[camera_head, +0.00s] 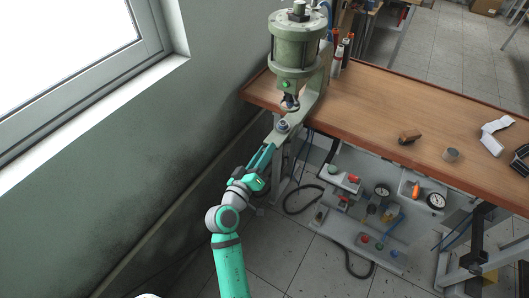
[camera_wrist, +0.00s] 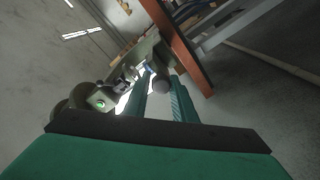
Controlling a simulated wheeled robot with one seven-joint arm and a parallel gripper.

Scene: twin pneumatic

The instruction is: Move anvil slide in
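A green press (camera_head: 298,50) with a large cylinder stands at the table's left end. A pale green slide-like arm (camera_head: 298,118), probably the anvil slide, sticks out from its base toward me. A dark round knob (camera_head: 283,126) sits on its near end. My gripper (camera_head: 270,150) points at this end from the front. In the wrist view, the knob (camera_wrist: 162,85) shows between the tips of my two teal fingers (camera_wrist: 164,88), which stand apart. I cannot tell whether either finger touches the knob. The far part of the slide is hidden under the press.
The wooden table (camera_head: 370,105) holds bottles (camera_head: 340,52) beside the press and small parts (camera_head: 451,154) at the right. A panel with gauges and valves (camera_head: 365,215) sits below the table. A wall (camera_head: 120,180) runs close along the left.

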